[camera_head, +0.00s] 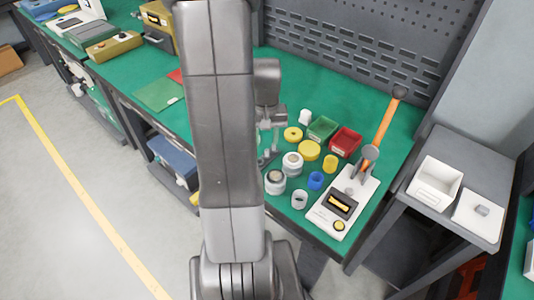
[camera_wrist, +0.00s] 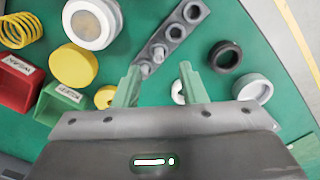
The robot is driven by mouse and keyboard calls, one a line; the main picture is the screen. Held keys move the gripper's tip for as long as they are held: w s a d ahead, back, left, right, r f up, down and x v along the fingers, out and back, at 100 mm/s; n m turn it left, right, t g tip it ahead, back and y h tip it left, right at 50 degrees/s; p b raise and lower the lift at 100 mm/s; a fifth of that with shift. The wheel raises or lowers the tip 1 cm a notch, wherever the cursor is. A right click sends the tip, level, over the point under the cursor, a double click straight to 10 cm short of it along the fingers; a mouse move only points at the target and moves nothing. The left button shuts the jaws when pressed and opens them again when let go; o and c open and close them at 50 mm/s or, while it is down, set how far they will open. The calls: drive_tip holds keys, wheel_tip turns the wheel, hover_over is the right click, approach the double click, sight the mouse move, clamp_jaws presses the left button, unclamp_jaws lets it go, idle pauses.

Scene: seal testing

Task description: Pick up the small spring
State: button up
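A yellow coil spring (camera_wrist: 22,32) lies on the green table at the upper left of the wrist view. In the head view, a yellow piece beside the red bin (camera_head: 330,163) looks like this spring, but its coils are too small to make out. My gripper (camera_wrist: 160,80) is open and empty, its two green fingers apart above the table. A grey strip with holes and pegs (camera_wrist: 172,33) lies beyond and partly between the fingertips. The spring is well to the left of the fingers. In the head view, my arm hides most of the gripper.
A yellow disc (camera_wrist: 73,66), a white-rimmed round part (camera_wrist: 92,22), a red bin (camera_wrist: 18,82) and a green bin (camera_wrist: 58,103) stand near the spring. Dark and white rings lie to the right.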

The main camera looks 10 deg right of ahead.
sight(267, 150)
drive_tip(key=shift+d+f, duration=0.1)
drive_tip(key=shift+f, duration=2.3)
drive_tip(key=shift+c, duration=0.2)
clamp_jaws()
